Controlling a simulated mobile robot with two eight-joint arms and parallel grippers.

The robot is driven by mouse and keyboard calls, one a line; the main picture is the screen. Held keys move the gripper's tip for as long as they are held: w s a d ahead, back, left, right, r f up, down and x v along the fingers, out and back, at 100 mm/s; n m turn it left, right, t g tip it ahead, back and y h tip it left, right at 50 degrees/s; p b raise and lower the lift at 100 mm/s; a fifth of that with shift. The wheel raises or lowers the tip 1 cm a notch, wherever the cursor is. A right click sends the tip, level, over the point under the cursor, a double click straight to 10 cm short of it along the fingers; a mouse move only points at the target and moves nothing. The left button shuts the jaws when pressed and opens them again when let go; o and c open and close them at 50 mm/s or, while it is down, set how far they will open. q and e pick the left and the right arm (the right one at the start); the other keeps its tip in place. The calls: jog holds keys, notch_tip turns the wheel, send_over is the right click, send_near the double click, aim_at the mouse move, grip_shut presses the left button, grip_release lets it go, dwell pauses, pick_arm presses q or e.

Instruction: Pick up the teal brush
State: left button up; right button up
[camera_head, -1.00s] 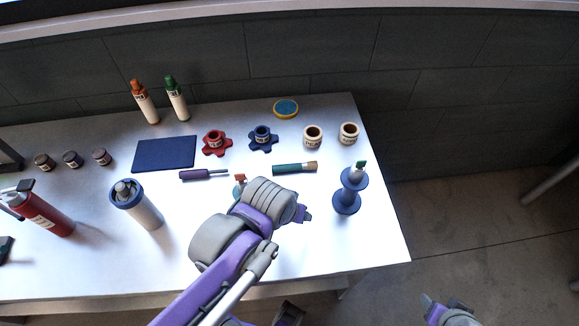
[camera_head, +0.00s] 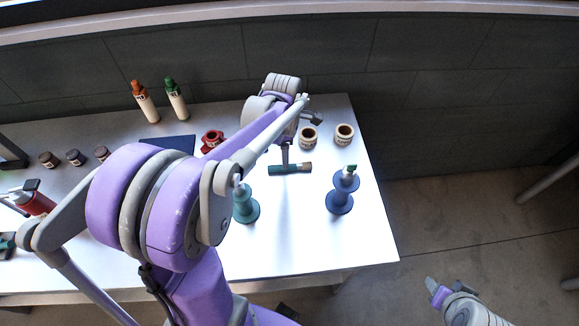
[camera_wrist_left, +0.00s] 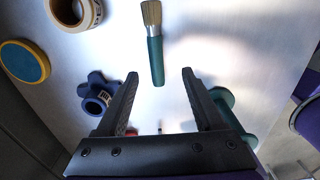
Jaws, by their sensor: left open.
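The teal brush (camera_head: 288,169) lies flat on the table in the head view, its tan bristles pointing right. In the left wrist view the brush (camera_wrist_left: 155,55) has its bristles at the top and its handle end between the fingertips in the picture. My left gripper (camera_wrist_left: 160,74) is open and empty. In the head view my left gripper (camera_head: 286,160) points down at the brush handle, partly covering it; contact cannot be told. My right gripper (camera_head: 438,290) is low at the right, off the table, and its jaws are unclear.
A teal stand (camera_head: 245,207) and a blue stand (camera_head: 340,194) flank the brush nearer the front. Two cream rings (camera_head: 308,138) stand behind it. A red knob (camera_head: 212,140) is to the left. The wrist view shows a blue knob (camera_wrist_left: 97,98) and a yellow-rimmed disc (camera_wrist_left: 24,62).

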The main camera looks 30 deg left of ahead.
aim_at(291, 167)
pick_arm(q)
jog(key=f, duration=0.7)
jog(key=shift+w+a+f, duration=0.1)
jog(key=shift+a+f, duration=0.05)
jog(key=shift+a, duration=0.25)
grip_shut()
